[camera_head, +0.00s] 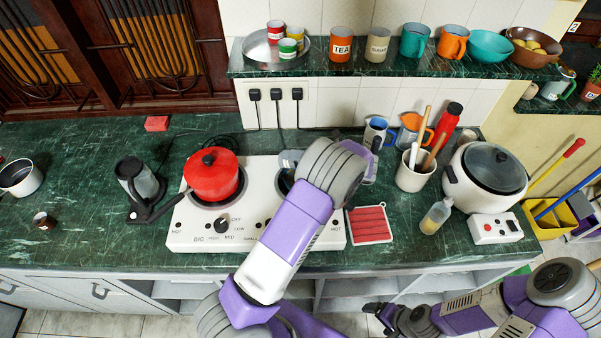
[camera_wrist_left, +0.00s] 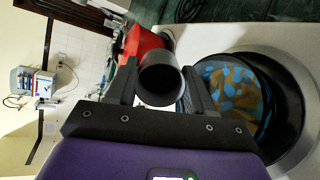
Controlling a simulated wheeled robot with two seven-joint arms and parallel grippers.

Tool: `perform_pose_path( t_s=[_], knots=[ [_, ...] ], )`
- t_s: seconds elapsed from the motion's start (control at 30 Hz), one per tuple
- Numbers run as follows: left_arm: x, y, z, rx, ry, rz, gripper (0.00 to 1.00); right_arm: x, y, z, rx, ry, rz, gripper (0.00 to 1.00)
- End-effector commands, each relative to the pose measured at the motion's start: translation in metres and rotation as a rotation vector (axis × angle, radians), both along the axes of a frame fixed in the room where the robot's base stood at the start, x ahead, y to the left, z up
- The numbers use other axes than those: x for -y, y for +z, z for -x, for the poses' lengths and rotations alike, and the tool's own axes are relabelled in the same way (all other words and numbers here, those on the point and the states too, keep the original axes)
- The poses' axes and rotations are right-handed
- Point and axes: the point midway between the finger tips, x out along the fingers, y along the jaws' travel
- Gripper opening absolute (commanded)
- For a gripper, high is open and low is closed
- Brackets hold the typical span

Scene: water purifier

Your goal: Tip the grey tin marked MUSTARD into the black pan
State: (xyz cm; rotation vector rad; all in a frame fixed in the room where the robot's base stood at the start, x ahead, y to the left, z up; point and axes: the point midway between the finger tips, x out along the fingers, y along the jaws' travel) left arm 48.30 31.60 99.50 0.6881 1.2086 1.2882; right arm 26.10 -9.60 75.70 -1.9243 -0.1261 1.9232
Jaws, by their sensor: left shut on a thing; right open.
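The grey tin (camera_wrist_left: 160,82) is between the fingers of my left gripper (camera_wrist_left: 160,88) in the left wrist view. Its dark open mouth faces the camera, and any label is hidden. The black pan (camera_wrist_left: 293,112) is to the right of the tin in that view, on the white hob, with blue and tan patches inside. In the head view my left arm covers most of the pan, leaving a dark part of it (camera_head: 284,184) showing, and hides the left fingertips. My right gripper (camera_head: 374,312) is open and empty, low in front of the counter.
A red pot (camera_head: 212,175) stands on the left burner of the white hob (camera_head: 190,238). A red pot mat (camera_head: 369,225), a utensil crock (camera_head: 414,172), a bottle (camera_head: 436,215) and a white cooker (camera_head: 484,172) are to the right.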

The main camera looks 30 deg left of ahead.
Motion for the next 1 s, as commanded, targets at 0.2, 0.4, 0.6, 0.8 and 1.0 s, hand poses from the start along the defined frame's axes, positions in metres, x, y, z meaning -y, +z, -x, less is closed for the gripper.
perform_pose_path(
  t_s=[0.2,0.4,0.6,0.8,1.0],
  knots=[
    [0.0005,0.0009,-0.0003,-0.003,0.000,-0.013,0.23,0.0001,0.0018,0.0000,0.000,0.000,0.000,0.88],
    [0.0008,0.0010,-0.0002,-0.006,0.000,-0.025,0.23,0.0000,0.0026,0.0000,0.000,0.000,0.000,0.88],
    [0.0012,0.0011,-0.0003,-0.010,0.000,-0.036,0.23,0.0001,0.0035,0.0000,0.000,0.000,0.000,0.88],
    [0.0016,0.0011,-0.0005,-0.013,0.000,-0.047,0.23,0.0000,0.0044,-0.0001,0.000,0.000,0.000,0.88],
    [0.0019,0.0015,-0.0007,-0.015,0.000,-0.057,0.23,0.0000,0.0052,0.0000,0.000,0.000,0.000,0.88]
  ],
)
